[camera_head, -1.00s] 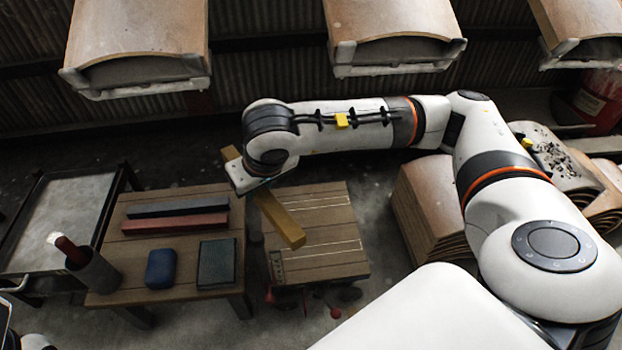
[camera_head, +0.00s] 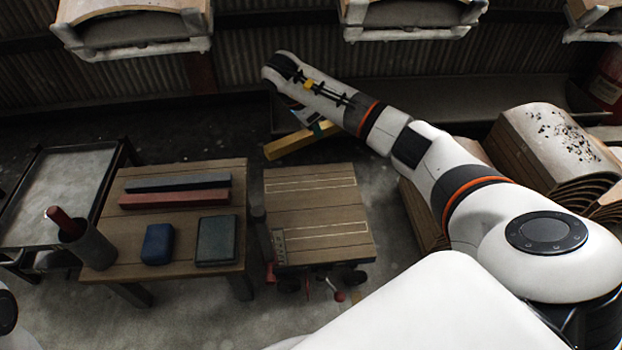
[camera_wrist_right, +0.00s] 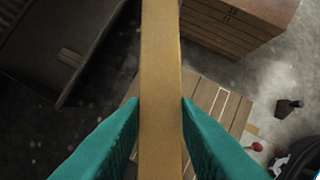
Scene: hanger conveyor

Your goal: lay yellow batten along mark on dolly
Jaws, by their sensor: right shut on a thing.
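The yellow batten (camera_head: 287,144) is held in the air by my right gripper (camera_head: 318,126), beyond the far edge of the dolly in the head view. It slants, with its left end nearer the viewer; the arm hides part of it. In the right wrist view the batten (camera_wrist_right: 160,70) runs lengthwise between two teal fingers, which are shut on it (camera_wrist_right: 160,120). The wooden-topped dolly (camera_head: 312,208) is bare and bears two pale outlined marks, one near its far edge (camera_head: 311,184) and one nearer the front (camera_head: 322,230). My left gripper is not in view.
A wooden table (camera_head: 185,180) left of the dolly holds a dark bar (camera_head: 178,182), a red bar (camera_head: 174,199), a blue block (camera_head: 158,244), a dark green block (camera_head: 216,240) and a cylinder. Curved stacks (camera_head: 550,150) stand at right. Trays hang overhead at the back.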

